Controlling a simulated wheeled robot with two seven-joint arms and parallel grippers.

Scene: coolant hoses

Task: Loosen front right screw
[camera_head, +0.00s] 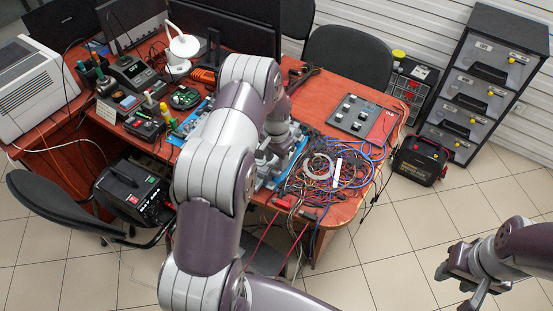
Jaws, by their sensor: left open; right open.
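My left arm reaches over the red-brown table (345,208). My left gripper (266,160) is down at a blue-and-grey assembly (292,160), partly hidden behind my own forearm. Its fingers are small and hard to make out against the grey metal parts. I cannot make out the front right screw; it is too small or hidden by my arm and gripper. My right gripper (456,284) is open and empty over the floor at the lower right, well away from the table.
Tangled cables (325,170) lie right of the assembly, some hanging over the table's front edge. A grey panel (357,115) lies behind them. A monitor (235,28), a soldering station (132,72) and a chair (350,52) stand behind. Drawers (485,85) stand at right. Floor near my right gripper is clear.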

